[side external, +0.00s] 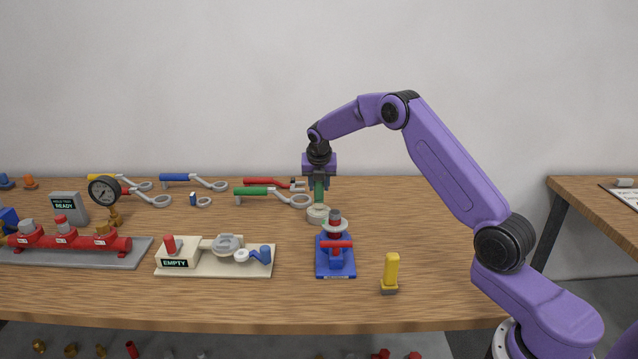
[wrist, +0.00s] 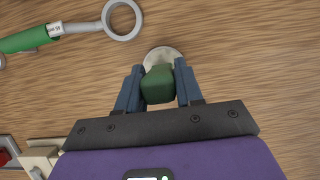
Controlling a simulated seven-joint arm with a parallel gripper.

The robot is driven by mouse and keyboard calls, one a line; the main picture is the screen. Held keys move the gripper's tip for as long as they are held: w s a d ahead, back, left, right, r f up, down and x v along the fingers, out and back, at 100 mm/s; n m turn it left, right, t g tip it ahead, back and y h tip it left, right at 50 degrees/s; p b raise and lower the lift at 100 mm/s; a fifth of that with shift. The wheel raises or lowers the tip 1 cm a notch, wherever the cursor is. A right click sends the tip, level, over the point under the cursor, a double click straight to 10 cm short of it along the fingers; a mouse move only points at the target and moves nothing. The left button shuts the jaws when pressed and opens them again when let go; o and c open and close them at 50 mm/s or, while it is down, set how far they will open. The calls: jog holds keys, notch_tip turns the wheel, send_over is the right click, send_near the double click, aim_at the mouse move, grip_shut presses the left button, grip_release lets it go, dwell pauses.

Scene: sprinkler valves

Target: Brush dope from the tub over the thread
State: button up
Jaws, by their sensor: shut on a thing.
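My gripper (side external: 319,182) is shut on the green handle of a brush (side external: 319,193), which it holds upright. In the wrist view the green handle's end (wrist: 158,84) sits between both blue-grey fingers (wrist: 158,74). Right below it is a small off-white round tub (side external: 317,213), whose pale rim also shows in the wrist view (wrist: 163,53). The brush's lower end meets the tub in the picture; its bristles are hidden.
A yellow-handled tool (side external: 391,269) stands at the front right. A cream fixture marked EMPTY (side external: 215,263) and a red manifold (side external: 72,240) lie to the left. Several colored-handled wrenches, including a green one (side external: 270,194), lie behind. The tabletop right of the tub is mostly clear.

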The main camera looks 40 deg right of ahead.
jog(key=shift+f, duration=0.45)
dwell(0.7)
jog(key=shift+r, duration=0.15)
jog(key=shift+r, duration=3.4)
jog(key=s+a+f+m+g+y, duration=0.1)
jog(key=s+a+f+m+g, duration=0.3)
jog(key=s+a+m, duration=0.7)
jog(key=s+a+f+m+g+y, duration=0.1)
jog(key=s+a+f+m+g, duration=0.3)
jog(key=s+a+m, duration=0.75)
jog(key=s+d+m+y, duration=0.1)
jog(key=s+d+m, duration=0.3)
jog(key=s+d, duration=0.2)
jog(key=shift+d, duration=0.45)
jog(key=shift+m, duration=0.25)
